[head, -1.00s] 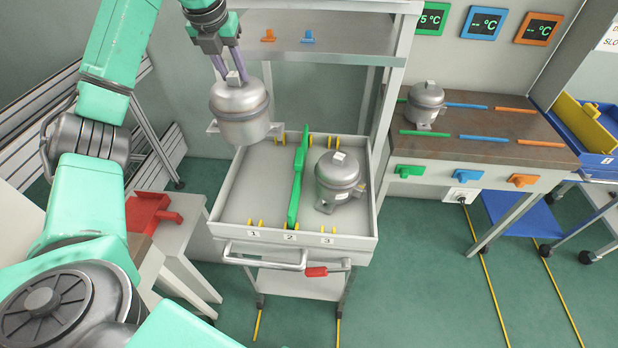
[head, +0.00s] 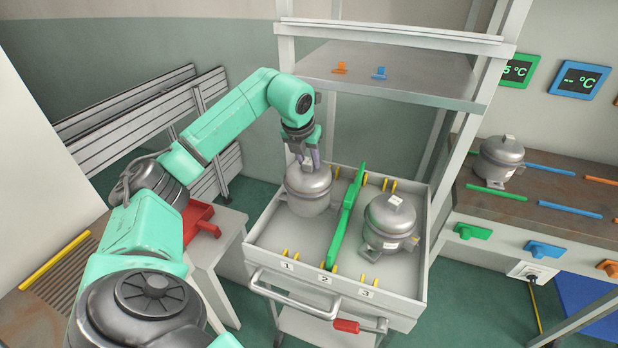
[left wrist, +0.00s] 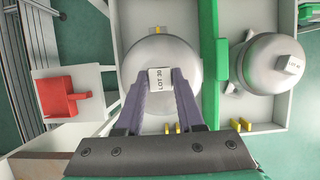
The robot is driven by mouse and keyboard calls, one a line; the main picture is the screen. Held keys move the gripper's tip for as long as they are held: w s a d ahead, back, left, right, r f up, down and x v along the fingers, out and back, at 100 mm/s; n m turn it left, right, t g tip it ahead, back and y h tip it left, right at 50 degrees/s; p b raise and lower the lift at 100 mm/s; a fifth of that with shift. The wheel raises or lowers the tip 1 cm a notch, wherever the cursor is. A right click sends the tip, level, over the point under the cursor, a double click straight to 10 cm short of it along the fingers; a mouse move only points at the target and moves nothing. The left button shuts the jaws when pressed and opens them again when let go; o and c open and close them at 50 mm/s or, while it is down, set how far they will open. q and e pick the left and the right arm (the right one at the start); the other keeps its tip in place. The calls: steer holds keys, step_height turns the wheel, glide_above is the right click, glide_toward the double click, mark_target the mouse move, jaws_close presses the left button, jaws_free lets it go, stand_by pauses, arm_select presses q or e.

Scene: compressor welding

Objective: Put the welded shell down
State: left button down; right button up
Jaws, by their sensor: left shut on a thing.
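The welded shell (head: 308,192) is a grey metal compressor shell, upright at the left part of the cart tray (head: 285,246), left of the green divider (head: 346,220). My left gripper (head: 311,163) is shut on the block on its top, marked LOT 30 in the left wrist view (left wrist: 161,79). I cannot tell whether the shell's base touches the tray floor. A second grey shell (head: 389,224) stands right of the divider; it also shows in the left wrist view (left wrist: 268,65). My right gripper is not in view.
A third shell (head: 499,160) stands on the brown bench at the right. A red holder (head: 200,222) sits on a small table left of the cart. The shelf frame (head: 400,75) rises behind the tray. Yellow pegs line the tray's edges.

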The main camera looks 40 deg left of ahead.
mark_target(307, 171)
arm_select(q)
step_height(307, 171, down, 5)
steer(key=shift+r+p, duration=0.1)
steer(key=shift+p, duration=0.25)
steer(key=shift+f, duration=0.55)
steer(key=c, duration=0.5)
jaws_free()
steer(key=shift+s+r, duration=0.1)
steer(key=shift+r, duration=0.15)
steer(key=b+v, duration=0.1)
steer(key=v, duration=1)
steer(key=shift+s+d+r, duration=0.1)
steer(key=shift+s+r, duration=0.1)
steer(key=shift+r, duration=0.1)
